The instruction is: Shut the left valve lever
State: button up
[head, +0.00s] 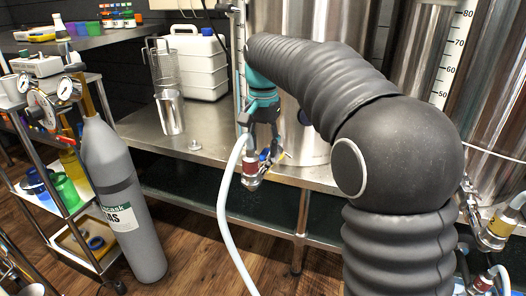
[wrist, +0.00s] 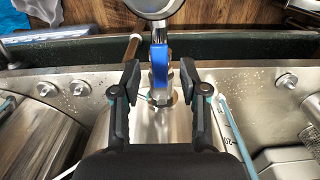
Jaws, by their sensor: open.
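The left valve (head: 251,166) is a steel fitting with a red band, low on the front of the left steel tank, with a pale hose attached. Its blue lever (head: 264,156) shows just below my gripper (head: 261,118) in the head view. In the wrist view the blue lever (wrist: 159,66) stands out between and slightly ahead of the two dark fingertips of my gripper (wrist: 160,82). The fingers are apart, with a gap on both sides of the lever. My arm hides part of the tank.
A grey gas cylinder (head: 119,200) stands left beside a steel cart (head: 76,232). A white jerrycan (head: 203,68) and a steel jug (head: 170,112) stand on the steel bench (head: 150,139). Another valve with a yellow band (head: 499,228) is at far right.

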jog(key=shift+f, duration=0.35)
jog(key=shift+c, duration=0.3)
grip_shut()
